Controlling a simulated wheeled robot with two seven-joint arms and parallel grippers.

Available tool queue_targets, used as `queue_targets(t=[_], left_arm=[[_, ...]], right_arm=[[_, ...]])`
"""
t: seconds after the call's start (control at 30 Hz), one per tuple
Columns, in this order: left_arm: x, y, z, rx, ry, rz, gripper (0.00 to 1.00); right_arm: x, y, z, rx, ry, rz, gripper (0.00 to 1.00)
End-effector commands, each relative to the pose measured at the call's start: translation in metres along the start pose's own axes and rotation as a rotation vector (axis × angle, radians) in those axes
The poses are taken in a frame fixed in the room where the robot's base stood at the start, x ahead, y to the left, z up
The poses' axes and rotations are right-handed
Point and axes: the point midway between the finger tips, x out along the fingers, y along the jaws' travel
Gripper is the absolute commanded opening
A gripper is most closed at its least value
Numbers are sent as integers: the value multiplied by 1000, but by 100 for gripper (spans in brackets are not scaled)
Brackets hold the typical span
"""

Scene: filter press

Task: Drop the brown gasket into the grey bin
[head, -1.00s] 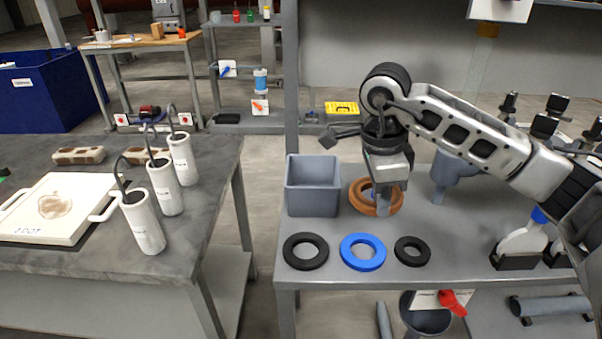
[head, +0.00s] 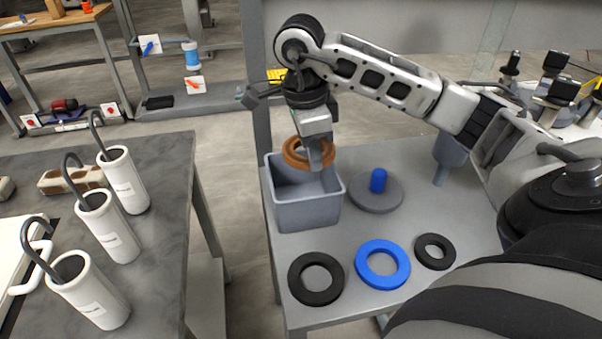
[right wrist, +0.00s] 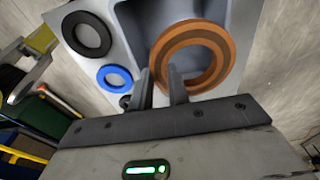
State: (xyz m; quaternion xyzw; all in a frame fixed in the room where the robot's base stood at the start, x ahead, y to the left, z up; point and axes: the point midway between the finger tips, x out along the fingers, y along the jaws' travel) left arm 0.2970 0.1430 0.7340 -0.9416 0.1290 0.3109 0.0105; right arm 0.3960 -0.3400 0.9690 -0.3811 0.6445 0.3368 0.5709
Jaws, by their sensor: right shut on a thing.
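The brown gasket (head: 296,152) is an orange-brown ring held by my right gripper (head: 318,160). The gripper is shut on the ring's near right side. The ring hangs over the open top of the grey bin (head: 307,214), near its back. In the right wrist view the gasket (right wrist: 222,50) shows at the fingertips (right wrist: 162,88), with the bin (right wrist: 142,32) behind it. My left gripper is not in view.
A grey disc with a blue peg (head: 378,181) stands right of the bin. In front lie a black ring (head: 295,285), a blue ring (head: 362,268) and a small black ring (head: 420,246). Several white cylinders with hooked handles (head: 108,235) stand on the left table.

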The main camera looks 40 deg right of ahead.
Motion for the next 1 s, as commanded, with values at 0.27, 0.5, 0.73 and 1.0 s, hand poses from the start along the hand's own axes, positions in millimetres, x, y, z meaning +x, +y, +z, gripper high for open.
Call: queue_targets(t=[0.27, 0.5, 0.73, 1.0], left_arm=[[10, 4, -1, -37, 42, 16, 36], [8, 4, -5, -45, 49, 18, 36], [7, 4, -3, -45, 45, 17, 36], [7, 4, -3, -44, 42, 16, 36]], right_arm=[[32, 0, 4, -1, 0, 0, 0], [32, 0, 4, -1, -1, -1, 0], [32, 0, 4, 0, 0, 0, 42], [28, 0, 4, 0, 0, -1, 42]])
